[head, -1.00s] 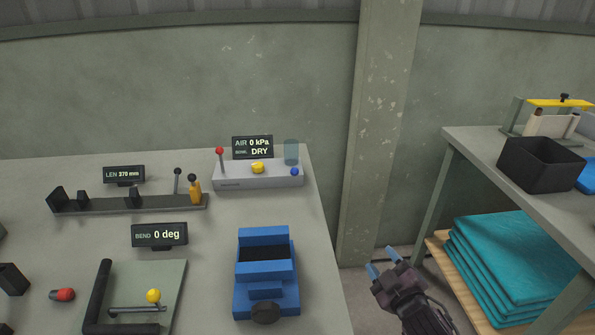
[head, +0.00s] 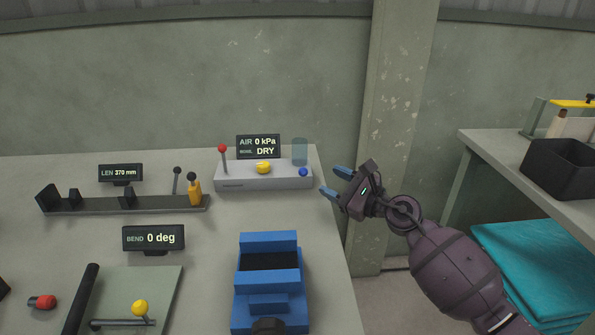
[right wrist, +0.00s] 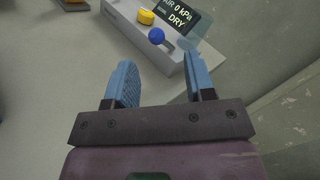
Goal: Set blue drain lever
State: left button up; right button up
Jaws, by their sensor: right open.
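The blue drain lever (head: 303,172) shows as a small blue ball at the right end of the light grey air unit (head: 240,183), at the back right of the bench. In the right wrist view the blue ball (right wrist: 156,36) is ahead of and between the blue fingertips, apart from them. My right gripper (head: 335,181) is open and empty, just right of the unit, pointing left toward it. It also shows in the right wrist view (right wrist: 160,82). The display (head: 258,146) reads AIR 0 kPa and DRY. My left gripper is out of view.
A red-knobbed lever (head: 223,149), a yellow knob (head: 263,168) and a clear cylinder (head: 300,151) are on the unit. A blue vise-like block (head: 268,285) stands in front. A pillar (head: 392,130) rises behind my right arm.

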aim_at(303, 173)
jog(key=shift+w+f+n, duration=0.1)
jog(key=shift+f+n, duration=0.3)
jog(key=shift+n, duration=0.4)
jog(key=shift+w+a+g, duration=0.15)
jog(key=shift+a+g, duration=0.05)
jog(key=shift+g, duration=0.1)
jog(key=b+x, duration=0.1)
jog(key=x, duration=0.7)
jog(key=shift+w+a+f, duration=0.2)
jog(key=shift+w, duration=0.1)
jog(key=shift+w+a, duration=0.4)
jog(key=shift+a, duration=0.05)
jog(key=shift+w+a+r, duration=0.1)
jog(key=shift+r, duration=0.1)
jog(key=c, duration=0.9)
grip_shut()
